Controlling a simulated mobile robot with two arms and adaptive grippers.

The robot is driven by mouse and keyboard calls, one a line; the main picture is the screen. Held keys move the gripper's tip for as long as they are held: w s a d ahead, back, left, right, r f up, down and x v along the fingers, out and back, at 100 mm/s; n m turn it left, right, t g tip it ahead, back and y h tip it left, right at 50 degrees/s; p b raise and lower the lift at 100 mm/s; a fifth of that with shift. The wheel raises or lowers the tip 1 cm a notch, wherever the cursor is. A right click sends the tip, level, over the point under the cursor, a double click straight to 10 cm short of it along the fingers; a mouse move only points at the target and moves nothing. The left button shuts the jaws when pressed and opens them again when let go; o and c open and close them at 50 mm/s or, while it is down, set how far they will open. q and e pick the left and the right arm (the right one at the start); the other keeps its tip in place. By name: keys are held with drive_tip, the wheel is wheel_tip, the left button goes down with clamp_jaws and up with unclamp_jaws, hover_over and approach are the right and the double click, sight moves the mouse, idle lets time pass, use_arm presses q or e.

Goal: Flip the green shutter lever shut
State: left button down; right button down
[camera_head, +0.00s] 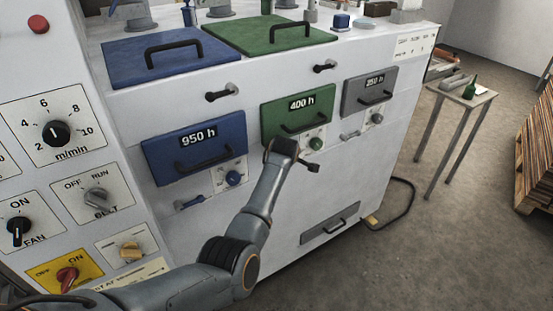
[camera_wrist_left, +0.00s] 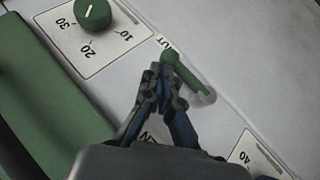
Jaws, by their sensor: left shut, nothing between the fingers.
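The green shutter lever (camera_wrist_left: 182,72) shows in the left wrist view as a short green bar with a paler end, between partly hidden lettering ending in "UT" above and "EN" below. My left gripper (camera_wrist_left: 160,72) is shut and empty. Its fingertips are right beside the lever's upper end; I cannot tell whether they touch. My right gripper is not in view.
A green dial (camera_head: 316,143) is beside the lever area and also shows in the wrist view (camera_wrist_left: 93,14). A blue lever (camera_head: 190,203) is to the left, a grey lever (camera_head: 350,135) to the right. A drawer front (camera_head: 330,222) is below. A small table (camera_head: 462,92) stands right.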

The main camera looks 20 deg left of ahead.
use_arm(q)
drive_tip(key=a+v, duration=0.1)
drive_tip(key=v, duration=0.6)
drive_tip(key=shift+d, duration=0.4)
drive_tip(key=s+d+f+m+g, duration=0.15)
drive_tip(key=s+f, duration=0.25)
drive_tip(key=f, duration=0.6)
drive_tip(key=s+f+m, duration=0.3)
drive_tip(key=f, duration=0.6)
drive_tip(key=s+f+m+g+h, duration=0.2)
drive_tip(key=s+f+m+g, duration=0.15)
drive_tip(key=s+f, duration=1.45)
drive_tip(key=s+a+f+m+g, duration=0.1)
drive_tip(key=s+f, duration=0.4)
drive_tip(key=s, duration=0.8)
drive_tip(key=s+a+f+m+g, duration=0.1)
drive_tip(key=s+f+m, duration=0.2)
drive_tip(key=s, duration=1)
drive_tip(key=s+a+f+m+g, duration=0.1)
drive_tip(key=s+f+m, duration=0.2)
drive_tip(key=s+f, duration=0.6)
drive_tip(key=s, duration=0.5)
drive_tip(key=shift+a+f, duration=0.25)
drive_tip(key=shift+a, duration=0.15)
